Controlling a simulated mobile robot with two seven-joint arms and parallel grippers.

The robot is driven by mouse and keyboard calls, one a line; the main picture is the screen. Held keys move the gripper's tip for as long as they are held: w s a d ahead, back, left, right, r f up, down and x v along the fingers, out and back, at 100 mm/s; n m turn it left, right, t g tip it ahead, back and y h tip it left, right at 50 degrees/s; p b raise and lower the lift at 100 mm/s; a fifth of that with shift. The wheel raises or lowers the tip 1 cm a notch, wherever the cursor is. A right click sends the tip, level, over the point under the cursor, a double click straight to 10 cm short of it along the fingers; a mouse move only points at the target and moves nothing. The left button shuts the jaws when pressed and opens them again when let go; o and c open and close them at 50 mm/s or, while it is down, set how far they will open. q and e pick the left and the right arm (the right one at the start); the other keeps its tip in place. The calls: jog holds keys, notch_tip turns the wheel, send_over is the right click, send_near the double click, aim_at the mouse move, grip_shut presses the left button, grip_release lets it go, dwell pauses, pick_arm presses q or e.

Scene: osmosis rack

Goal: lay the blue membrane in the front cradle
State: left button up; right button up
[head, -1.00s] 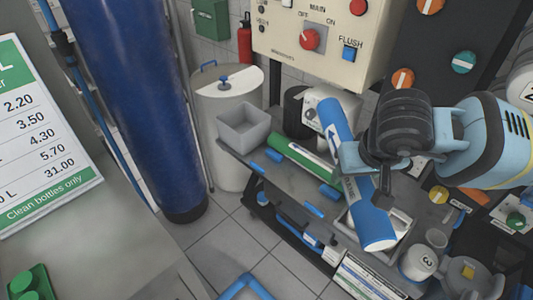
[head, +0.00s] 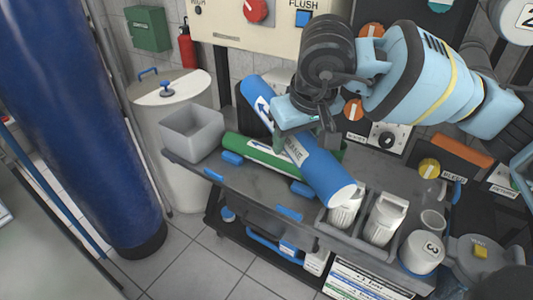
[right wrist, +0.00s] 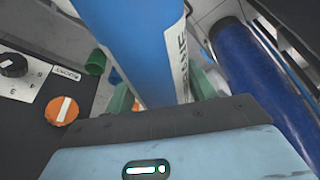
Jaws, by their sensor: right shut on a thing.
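The blue membrane (head: 325,180) is a long blue cylinder with a white label. My right gripper (head: 303,138) is shut around its middle and holds it slanted above the bench. In the right wrist view, the blue membrane (right wrist: 135,45) runs up between the fingers (right wrist: 160,100). Its near end hangs over or close to the grey caddy. A green membrane (head: 250,147) lies behind and partly under it. My left gripper is out of view.
A grey open bin (head: 192,135) stands at the bench's left end. A caddy with white cartridges (head: 383,220) and a container marked 3 (head: 422,253) stand to the right. A big blue column (head: 75,120) rises at left. The control panel (head: 232,28) stands behind.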

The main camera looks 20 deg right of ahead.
jog(key=w+a+f+n+p, duration=0.2)
jog(key=w+f+n+p, duration=0.2)
jog(key=w+f, duration=0.6)
jog(key=f+n, duration=0.1)
jog(key=n, duration=0.1)
jog(key=shift+a+n+h, duration=0.2)
jog(key=shift+n+h, duration=0.1)
jog(key=shift+n, duration=0.1)
jog(key=shift+f, duration=0.35)
jog(key=shift+f+b, duration=0.95)
jog(key=shift+f, duration=0.9)
jog(key=shift+f+b, duration=0.65)
jog(key=shift+f, duration=0.5)
jog(key=shift+f+b, duration=0.9)
jog(key=shift+f, duration=0.6)
jog(key=shift+s+f, duration=0.1)
